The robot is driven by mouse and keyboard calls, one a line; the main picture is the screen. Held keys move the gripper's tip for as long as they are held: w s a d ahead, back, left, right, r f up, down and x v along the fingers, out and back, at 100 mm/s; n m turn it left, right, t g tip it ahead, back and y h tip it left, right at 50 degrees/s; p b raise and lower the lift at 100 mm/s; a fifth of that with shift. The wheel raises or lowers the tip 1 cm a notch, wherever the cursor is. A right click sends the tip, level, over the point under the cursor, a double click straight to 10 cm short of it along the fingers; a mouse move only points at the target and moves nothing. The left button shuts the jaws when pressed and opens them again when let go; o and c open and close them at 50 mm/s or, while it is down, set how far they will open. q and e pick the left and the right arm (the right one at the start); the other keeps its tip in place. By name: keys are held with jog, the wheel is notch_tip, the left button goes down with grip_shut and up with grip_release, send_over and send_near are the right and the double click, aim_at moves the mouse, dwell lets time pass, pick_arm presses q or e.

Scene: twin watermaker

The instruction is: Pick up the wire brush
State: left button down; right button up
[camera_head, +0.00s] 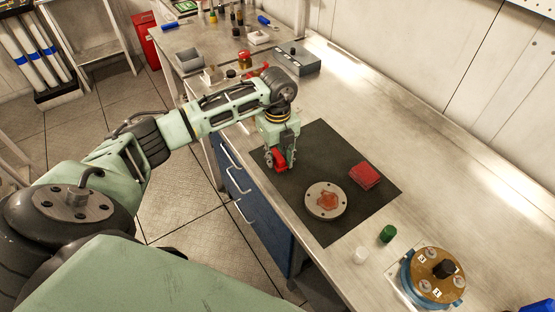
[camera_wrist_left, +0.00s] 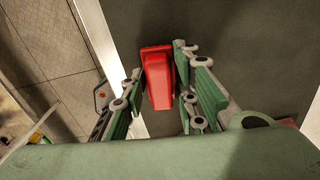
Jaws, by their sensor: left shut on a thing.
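My left gripper (camera_head: 279,160) is over the left edge of the dark mat (camera_head: 318,143), pointing down. It is shut on a red block-like thing (camera_head: 280,167), taken to be the wire brush. In the left wrist view, this red brush (camera_wrist_left: 158,78) shows between the fingers of the left gripper (camera_wrist_left: 155,85), above or on the dark mat. Its bristles do not show, and I cannot tell whether it touches the mat. My right gripper is not in view.
A round metal flange (camera_head: 312,205) with a reddish patch and a red rectangular pad (camera_head: 365,175) lie on the mat. White (camera_head: 361,255) and green (camera_head: 388,233) caps and a brass-topped device (camera_head: 433,275) stand nearer right. A grey box (camera_head: 297,61) and small items stand farther back.

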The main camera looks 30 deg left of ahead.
aim_at(278, 154)
pick_arm(q)
jog(key=shift+r+b, duration=0.35)
jog(key=shift+r, duration=0.15)
notch_tip(278, 154, up, 3)
jog(key=shift+w+f+b, duration=0.1)
jog(key=shift+f+b, duration=0.1)
jog(key=shift+b, duration=0.5)
jog(key=s+d+r+b, duration=0.2)
jog(key=d+r, duration=0.5)
jog(key=d, duration=0.4)
jog(key=shift+d+r+b, duration=0.2)
jog(key=shift+d+b, duration=0.1)
jog(key=shift+b, duration=0.2)
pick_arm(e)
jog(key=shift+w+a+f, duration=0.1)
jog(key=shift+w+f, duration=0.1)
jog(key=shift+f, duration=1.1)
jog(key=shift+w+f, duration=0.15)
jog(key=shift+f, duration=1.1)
